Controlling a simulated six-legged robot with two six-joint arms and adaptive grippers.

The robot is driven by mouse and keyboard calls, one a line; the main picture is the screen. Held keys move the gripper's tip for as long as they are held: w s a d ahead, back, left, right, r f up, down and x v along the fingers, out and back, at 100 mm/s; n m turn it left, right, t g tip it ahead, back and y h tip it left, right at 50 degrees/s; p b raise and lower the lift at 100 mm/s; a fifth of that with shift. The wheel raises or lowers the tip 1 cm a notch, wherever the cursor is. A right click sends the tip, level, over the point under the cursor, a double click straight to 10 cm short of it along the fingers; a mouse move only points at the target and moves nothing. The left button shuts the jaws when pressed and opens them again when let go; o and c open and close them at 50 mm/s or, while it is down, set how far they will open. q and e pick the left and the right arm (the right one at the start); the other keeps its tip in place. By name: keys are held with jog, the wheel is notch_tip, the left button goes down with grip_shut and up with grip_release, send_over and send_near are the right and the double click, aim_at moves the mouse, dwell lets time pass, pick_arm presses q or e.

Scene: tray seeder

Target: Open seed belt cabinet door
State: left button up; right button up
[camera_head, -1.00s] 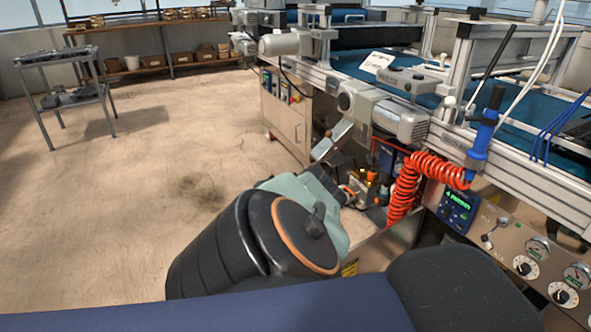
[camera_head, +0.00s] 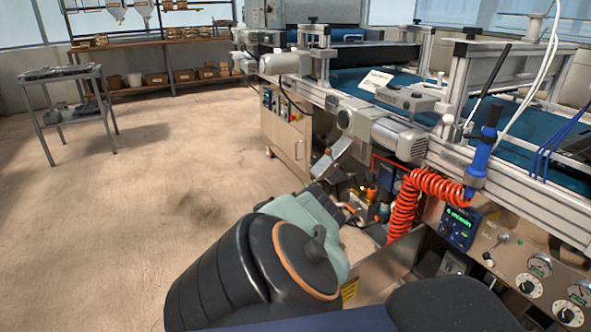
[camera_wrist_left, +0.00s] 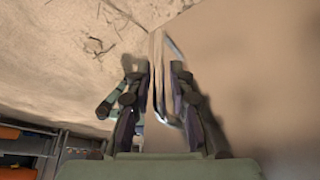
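A beige cabinet with a door (camera_head: 290,140) stands under the far end of the seeding machine in the head view. In the left wrist view a plain brown panel (camera_wrist_left: 265,75) fills the right side, and a thin bent metal handle (camera_wrist_left: 157,75) stands beside its edge. My left gripper (camera_wrist_left: 160,78) has its fingers apart, one on each side of this handle. Gaps seem to show beside the handle; firm contact is not visible. My right gripper is in neither view.
A motor (camera_head: 385,135) juts out above. The control panel (camera_head: 520,270) is at the right. Open floor (camera_head: 130,200) lies left; a small table (camera_head: 65,100) stands farther back.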

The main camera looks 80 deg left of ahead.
pick_arm(q)
jog(key=v, duration=0.7)
jog(key=shift+r, duration=0.2)
dwell(0.8)
jog(key=shift+s, duration=0.1)
